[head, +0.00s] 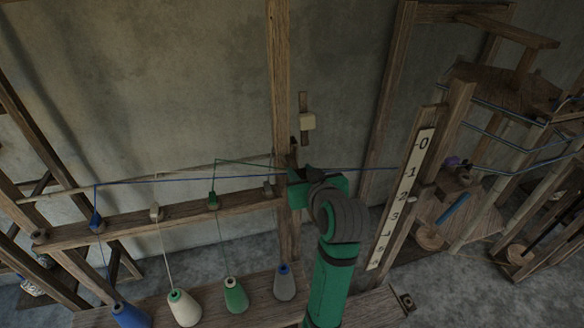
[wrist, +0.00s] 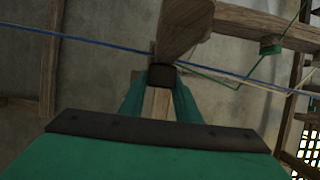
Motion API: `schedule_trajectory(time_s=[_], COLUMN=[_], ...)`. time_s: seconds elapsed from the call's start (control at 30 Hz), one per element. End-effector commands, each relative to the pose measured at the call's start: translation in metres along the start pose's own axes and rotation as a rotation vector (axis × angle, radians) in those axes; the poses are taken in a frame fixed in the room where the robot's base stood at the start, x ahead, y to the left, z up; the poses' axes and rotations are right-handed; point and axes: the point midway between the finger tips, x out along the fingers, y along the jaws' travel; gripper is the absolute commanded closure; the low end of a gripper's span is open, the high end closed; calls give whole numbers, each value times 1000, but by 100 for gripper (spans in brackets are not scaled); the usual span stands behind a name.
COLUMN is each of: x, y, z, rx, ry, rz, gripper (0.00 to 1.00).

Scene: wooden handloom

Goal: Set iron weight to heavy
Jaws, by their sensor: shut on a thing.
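My gripper (wrist: 160,82) is shut on a small dark block (wrist: 162,76) in the wrist view. The block looks like the iron weight, but I cannot be sure. A pale wooden bar (wrist: 157,105) shows between the green fingers. A darker wooden piece (wrist: 184,28) rises just beyond the block. In the head view my gripper (head: 299,176) is beside the tall wooden post (head: 279,80), and my green arm hides most of what it holds. No heavy or light marking is readable.
Blue thread (head: 372,169) runs across close to my gripper. Thread cones, including a white one (head: 184,308) and a green one (head: 236,296), stand below left. A numbered scale (head: 405,200) is at right. A pale block (head: 307,122) sits on a strip above my gripper.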

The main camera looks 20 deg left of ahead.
Motion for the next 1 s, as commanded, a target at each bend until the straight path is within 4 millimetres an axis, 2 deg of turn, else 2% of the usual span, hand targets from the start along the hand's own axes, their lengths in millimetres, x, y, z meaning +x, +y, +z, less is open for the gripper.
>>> schedule_trajectory(time_s=[0.13,0.43,0.47,0.53,0.83,1.0], x=[-12,-15,-15,-15,-14,-27], y=[6,8,9,9,5,6], z=[5,7,7,7,6,5], rx=[1,2,2,2,0,1], ry=[-1,-3,-3,-3,-1,2], rz=[3,5,5,5,1,3], gripper=[100,100,68,52,52,52])
